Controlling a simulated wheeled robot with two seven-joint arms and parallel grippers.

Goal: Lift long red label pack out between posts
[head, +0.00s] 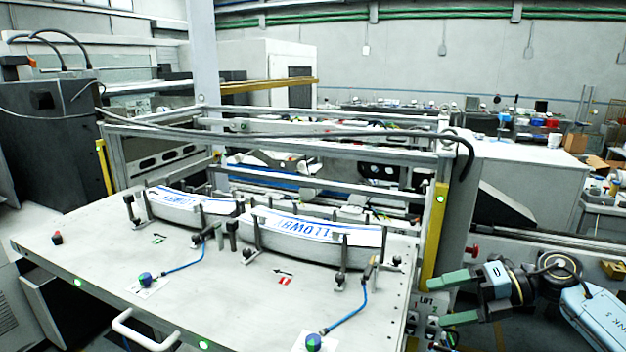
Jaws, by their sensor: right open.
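Two long curved white label packs with blue lettering lie on the grey table. I see no red on either pack itself. Dark upright posts (342,254) stand around the right pack, which sits between them. My right gripper (446,299) is open and empty, to the right of the table's edge, apart from both packs. My left gripper is not in view.
A metal frame with rails (290,180) stands behind the packs, with a yellow-striped upright (436,235) at its right end. Blue cables with round knobs (313,342) lie on the table front. A white handle (145,330) is at the front edge.

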